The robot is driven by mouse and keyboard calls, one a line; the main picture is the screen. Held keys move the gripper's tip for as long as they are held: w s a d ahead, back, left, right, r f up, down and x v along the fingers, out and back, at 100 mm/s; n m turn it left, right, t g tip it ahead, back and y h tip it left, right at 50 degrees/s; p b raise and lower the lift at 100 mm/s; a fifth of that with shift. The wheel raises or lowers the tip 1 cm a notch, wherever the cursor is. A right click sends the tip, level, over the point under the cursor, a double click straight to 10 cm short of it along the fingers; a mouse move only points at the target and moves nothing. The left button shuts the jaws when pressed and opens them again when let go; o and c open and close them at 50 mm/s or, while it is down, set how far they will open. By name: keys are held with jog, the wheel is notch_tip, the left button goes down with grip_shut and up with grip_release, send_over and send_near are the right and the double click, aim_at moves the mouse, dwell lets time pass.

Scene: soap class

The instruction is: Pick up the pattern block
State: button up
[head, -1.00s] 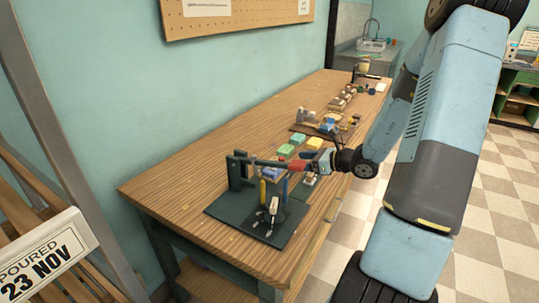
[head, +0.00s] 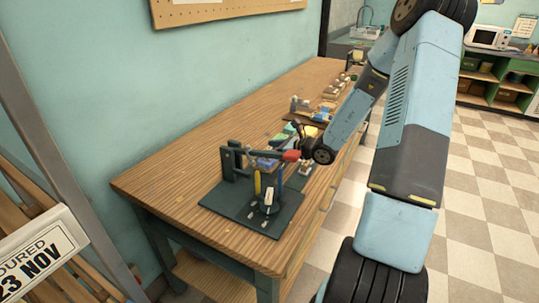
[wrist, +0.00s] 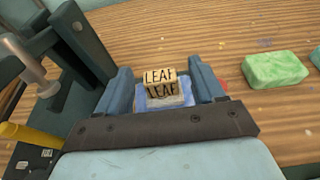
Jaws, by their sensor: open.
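The pattern block (wrist: 160,90) is a small pale wooden block with "LEAF" printed in black on two faces. In the wrist view it stands between the two fingers of my gripper (wrist: 163,86). My gripper is open, with a finger at each side of the block; small gaps seem to show. A blue piece (wrist: 178,94) shows around and behind the block; I cannot tell how the block rests on it. In the head view the end of my arm is beside the press's red handle (head: 290,156), and the block cannot be made out.
The dark green press (head: 232,160) stands on its base plate (head: 234,203) at the bench's near end, close left of my gripper in the wrist view. A green soap bar (wrist: 277,70) lies to the right. The wooden bench (head: 165,193) is bare towards the wall.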

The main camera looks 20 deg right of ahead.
aim_at(268, 148)
jog(key=shift+x, duration=1.6)
jog(key=shift+s+f, duration=0.1)
jog(key=c, duration=1.1)
jog(key=shift+c, duration=0.2)
